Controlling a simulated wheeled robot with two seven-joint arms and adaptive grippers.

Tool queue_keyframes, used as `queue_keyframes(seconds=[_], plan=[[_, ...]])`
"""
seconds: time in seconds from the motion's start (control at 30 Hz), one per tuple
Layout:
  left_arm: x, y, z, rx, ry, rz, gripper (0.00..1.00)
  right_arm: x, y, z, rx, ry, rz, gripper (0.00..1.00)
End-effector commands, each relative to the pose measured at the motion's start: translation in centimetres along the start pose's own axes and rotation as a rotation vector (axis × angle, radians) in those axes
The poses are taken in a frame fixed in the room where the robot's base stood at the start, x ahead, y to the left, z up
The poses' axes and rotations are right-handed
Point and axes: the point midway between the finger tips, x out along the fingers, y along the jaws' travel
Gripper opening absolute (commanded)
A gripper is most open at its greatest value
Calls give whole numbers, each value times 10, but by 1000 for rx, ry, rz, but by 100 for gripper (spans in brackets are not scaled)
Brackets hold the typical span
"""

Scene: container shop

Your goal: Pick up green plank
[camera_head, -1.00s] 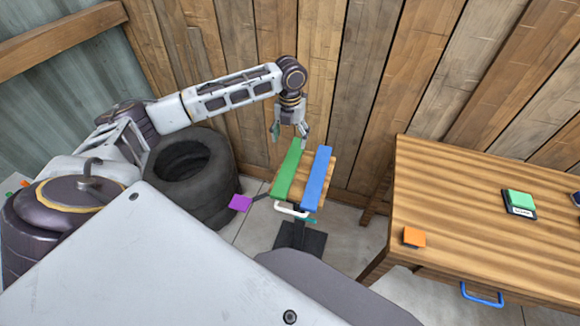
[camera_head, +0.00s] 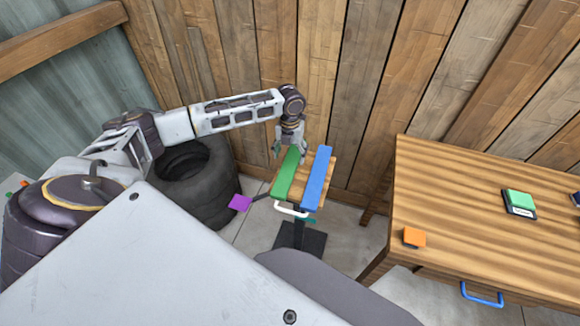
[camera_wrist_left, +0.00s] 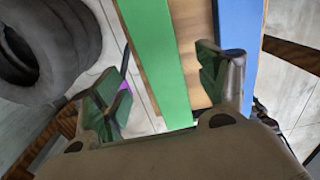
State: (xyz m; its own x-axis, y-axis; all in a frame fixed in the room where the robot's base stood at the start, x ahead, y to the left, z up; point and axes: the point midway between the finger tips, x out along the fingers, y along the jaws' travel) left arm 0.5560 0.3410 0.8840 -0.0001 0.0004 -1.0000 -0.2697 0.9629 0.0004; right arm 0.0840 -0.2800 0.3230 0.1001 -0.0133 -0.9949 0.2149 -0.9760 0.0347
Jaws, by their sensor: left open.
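The green plank (camera_head: 287,174) lies on a small wooden-topped stand (camera_head: 307,174), beside a parallel blue plank (camera_head: 319,178). My left gripper (camera_head: 289,154) is at the far end of the green plank, pointing down. In the left wrist view the green plank (camera_wrist_left: 158,55) runs between the two open fingers of the left gripper (camera_wrist_left: 165,90), one finger to each side of it. Whether the fingers touch the green plank cannot be told. My right gripper is not in view.
A stack of black tires (camera_head: 190,185) stands left of the stand. A purple square (camera_head: 239,202) sticks out at the stand's left. A wooden table (camera_head: 470,205) with an orange block (camera_head: 414,237) is on the right. A plank wall (camera_head: 350,90) rises close behind.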

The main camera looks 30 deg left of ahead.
Motion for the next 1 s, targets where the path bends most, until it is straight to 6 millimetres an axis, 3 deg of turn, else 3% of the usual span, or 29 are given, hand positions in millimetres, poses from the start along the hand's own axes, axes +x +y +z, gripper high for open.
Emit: queue_keyframes(seconds=[0.27,0.7,1.0], plan=[[6,0,0,0,1,0,74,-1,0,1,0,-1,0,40],[49,0,0,1,1,1,74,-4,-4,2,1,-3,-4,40],[52,0,0,1,0,0,74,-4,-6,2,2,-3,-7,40]])
